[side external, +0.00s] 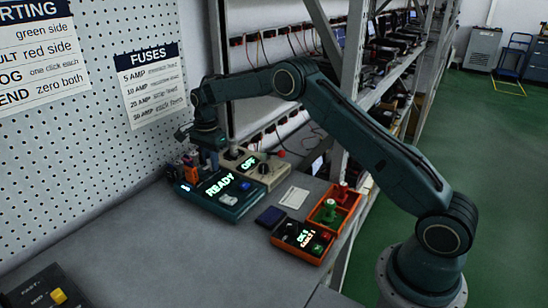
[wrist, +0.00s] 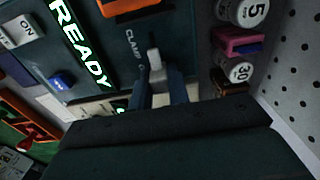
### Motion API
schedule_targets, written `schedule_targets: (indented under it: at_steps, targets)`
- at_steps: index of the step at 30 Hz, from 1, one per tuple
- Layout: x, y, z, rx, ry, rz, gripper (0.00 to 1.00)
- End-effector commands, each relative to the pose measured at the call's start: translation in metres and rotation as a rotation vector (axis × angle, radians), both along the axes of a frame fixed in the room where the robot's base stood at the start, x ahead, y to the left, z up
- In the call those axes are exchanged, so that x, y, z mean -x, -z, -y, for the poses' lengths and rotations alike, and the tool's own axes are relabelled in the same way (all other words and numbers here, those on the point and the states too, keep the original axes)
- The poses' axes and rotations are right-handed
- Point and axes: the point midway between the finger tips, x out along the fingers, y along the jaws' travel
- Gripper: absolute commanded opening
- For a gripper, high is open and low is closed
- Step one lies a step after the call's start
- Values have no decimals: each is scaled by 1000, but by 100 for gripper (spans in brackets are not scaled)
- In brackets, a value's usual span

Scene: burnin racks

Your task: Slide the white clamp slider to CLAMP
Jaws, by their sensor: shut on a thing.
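The teal test unit (side external: 222,203) lies on the bench with a lit READY display, which also shows in the wrist view (wrist: 80,45). The white clamp slider (wrist: 154,60) is a small upright knob in the wrist view, beside the printed CLAMP label (wrist: 133,45). My gripper (wrist: 158,78) has its two blue fingers around the slider, shut on it. In the side external view my gripper (side external: 208,155) is low over the far left part of the unit, and the slider is hidden there.
A beige box (side external: 262,170) reading OFF stands behind the unit. Several fuses (wrist: 237,70) line the unit's edge near the pegboard (wrist: 295,70).

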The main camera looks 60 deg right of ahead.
Motion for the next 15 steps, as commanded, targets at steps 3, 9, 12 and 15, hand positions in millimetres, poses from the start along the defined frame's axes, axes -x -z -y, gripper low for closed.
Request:
schedule_targets:
  at_steps: [3, 9, 12, 15]
  targets:
    - [0, 0, -9, 0, -2, -1, 0]
    - [0, 0, -37, 0, -2, 0, 0]
    - [0, 0, -40, 0, -1, 0, 0]
    - [0, 0, -41, -1, -2, 0, 0]
